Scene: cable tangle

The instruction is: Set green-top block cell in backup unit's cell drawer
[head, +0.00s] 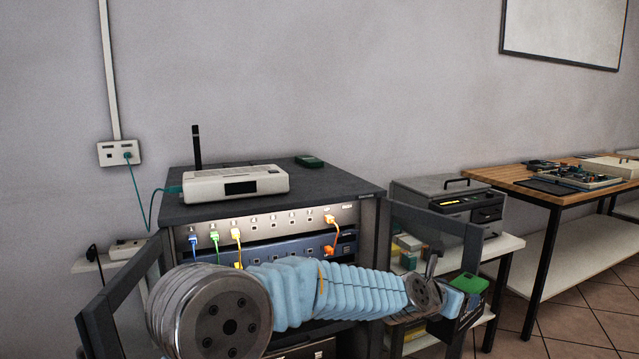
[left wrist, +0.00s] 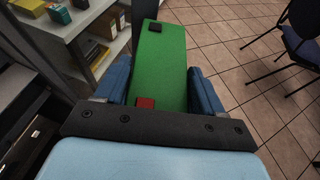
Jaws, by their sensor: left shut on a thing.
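The green-top block cell (head: 471,284) has a dark body and is held off to the right of the rack in the head view. My left arm crosses in front of the rack, and my left gripper (head: 452,300) is shut on the cell. In the left wrist view the cell (left wrist: 160,65) lies between the two blue fingers, showing a black terminal at its far end and a red one at its near end. A grey unit with a handle (head: 448,199) sits on the white shelf stand; I cannot tell whether it is the backup unit. No open drawer is visible. My right gripper is not in view.
A white router (head: 235,185) stands on top. Small boxes (head: 408,246) sit on the shelf stand. A wooden workbench (head: 540,190) stands right, with open tiled floor nearby.

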